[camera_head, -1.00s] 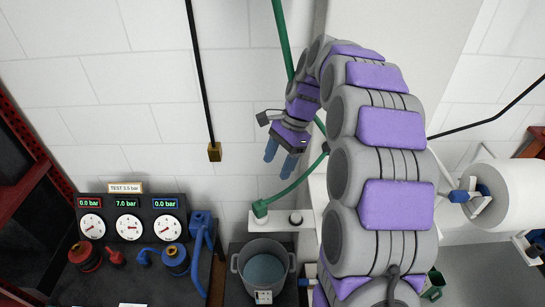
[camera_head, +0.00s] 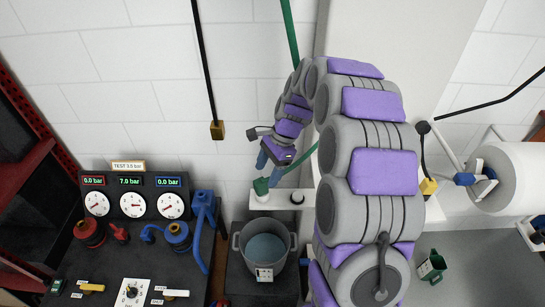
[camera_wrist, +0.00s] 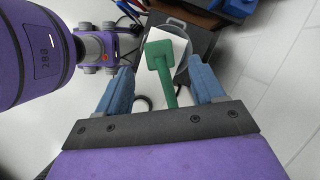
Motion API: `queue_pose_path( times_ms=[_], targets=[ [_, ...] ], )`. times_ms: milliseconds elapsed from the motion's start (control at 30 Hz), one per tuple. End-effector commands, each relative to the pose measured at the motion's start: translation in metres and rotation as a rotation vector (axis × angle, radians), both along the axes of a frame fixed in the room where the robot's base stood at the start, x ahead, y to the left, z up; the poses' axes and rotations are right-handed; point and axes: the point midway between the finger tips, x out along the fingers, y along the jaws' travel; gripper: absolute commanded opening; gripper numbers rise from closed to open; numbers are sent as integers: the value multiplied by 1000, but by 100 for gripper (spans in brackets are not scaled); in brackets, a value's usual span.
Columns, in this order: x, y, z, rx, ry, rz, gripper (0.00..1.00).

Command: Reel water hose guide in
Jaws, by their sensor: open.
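A green hose (camera_head: 290,35) comes down from the top in the head view and passes behind my arm. Its green end block (camera_head: 261,186) sits at a white bracket (camera_head: 270,203) above a grey pot. My gripper (camera_head: 267,162) is open just above the block. In the wrist view the blue fingers of my gripper (camera_wrist: 162,85) are spread on either side of the green hose (camera_wrist: 170,94), with the green block (camera_wrist: 160,53) beyond the fingertips. The gap looks empty of any grip; contact cannot be told. My arm hides part of the hose.
The grey pot (camera_head: 265,247) stands below the bracket. A gauge panel (camera_head: 135,203) with blue and red fittings is at the left. A black cord with a brass block (camera_head: 217,130) hangs nearby. A white roll (camera_head: 510,178) is at the right.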

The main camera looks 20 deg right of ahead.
Motion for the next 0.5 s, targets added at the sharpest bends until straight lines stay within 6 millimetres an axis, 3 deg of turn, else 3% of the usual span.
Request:
queue_pose_path(
  times_ms=[200,500],
  targets=[
    [-3,15,-31,-1,1,2,68],
    [-4,20,-45,-1,-2,1,68]
  ],
)
